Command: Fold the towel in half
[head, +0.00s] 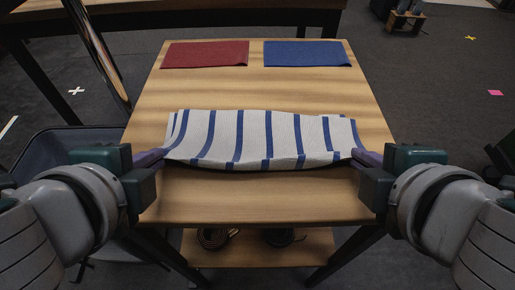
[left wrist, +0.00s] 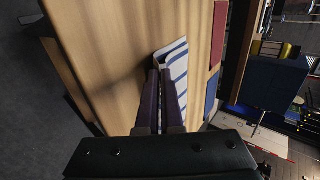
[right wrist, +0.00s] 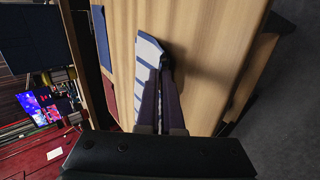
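The towel (head: 255,135), white with dark blue stripes, lies across the middle of the wooden table, with offset layers showing at its far corners. Its near edge looks slightly wavy. My left gripper (head: 161,156) is at its near left corner, and my right gripper (head: 358,157) is at its near right corner. In the left wrist view the fingers (left wrist: 166,72) are close together with the towel (left wrist: 176,60) at their tips. In the right wrist view the fingers (right wrist: 159,68) also close on the towel (right wrist: 147,55). The exact pinch points are partly hidden.
A red cloth (head: 205,54) and a blue cloth (head: 306,53) lie flat along the table's far edge. The wooden table (head: 260,200) is bare in front of the towel and between it and the cloths. A dark bin (head: 75,140) stands left of the table.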

